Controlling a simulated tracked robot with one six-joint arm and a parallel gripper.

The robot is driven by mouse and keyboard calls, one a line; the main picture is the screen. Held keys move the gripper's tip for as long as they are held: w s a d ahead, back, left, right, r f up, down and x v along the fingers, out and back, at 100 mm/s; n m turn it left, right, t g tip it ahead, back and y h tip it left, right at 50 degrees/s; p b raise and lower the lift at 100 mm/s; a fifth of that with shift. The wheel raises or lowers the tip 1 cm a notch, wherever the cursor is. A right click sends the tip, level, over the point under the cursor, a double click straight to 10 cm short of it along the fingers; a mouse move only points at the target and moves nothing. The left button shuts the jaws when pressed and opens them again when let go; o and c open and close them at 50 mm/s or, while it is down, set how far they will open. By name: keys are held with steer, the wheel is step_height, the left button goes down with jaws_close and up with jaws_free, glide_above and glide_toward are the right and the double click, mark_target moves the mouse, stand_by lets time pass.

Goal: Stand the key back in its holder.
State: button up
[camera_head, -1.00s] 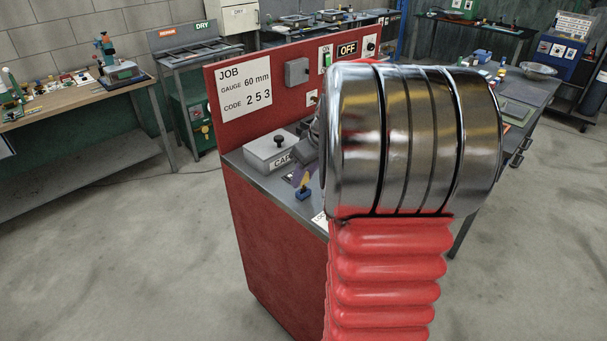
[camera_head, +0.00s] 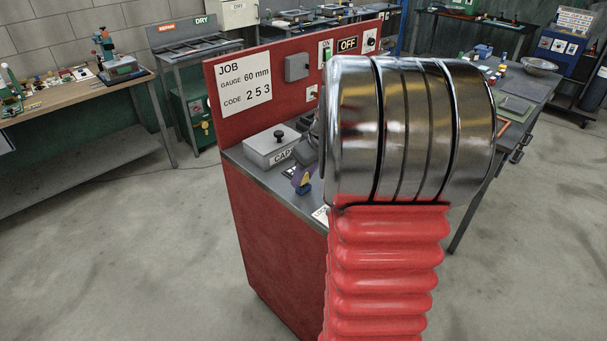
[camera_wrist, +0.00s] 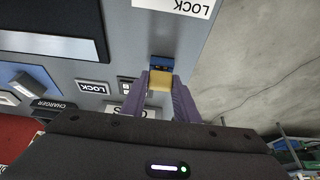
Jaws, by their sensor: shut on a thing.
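The yellow key (camera_wrist: 160,80) is between the two purple fingers of my gripper (camera_wrist: 161,88) in the wrist view, and they are shut on it. The blue holder (camera_wrist: 161,62) lies just beyond the key, near the panel edge. In the head view the key (camera_head: 306,179) shows as a small yellow patch right above the blue holder (camera_head: 304,190), with a purple finger in front of it. The key and holder line up closely, but I cannot tell how deep the key sits. My arm hides part of the bench there.
The grey bench top (camera_head: 250,165) carries a box with a black knob (camera_head: 272,147). A red back panel (camera_head: 235,118) stands behind it. The wrist view shows LOCK labels (camera_wrist: 188,6), a charger label (camera_wrist: 52,105) and a dark panel (camera_wrist: 60,30). Open floor lies beyond the bench edge.

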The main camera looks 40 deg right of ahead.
steer(key=o, duration=1.1)
steer(key=shift+o, duration=0.2)
steer(key=v, duration=1.3)
steer(key=shift+r, duration=0.25)
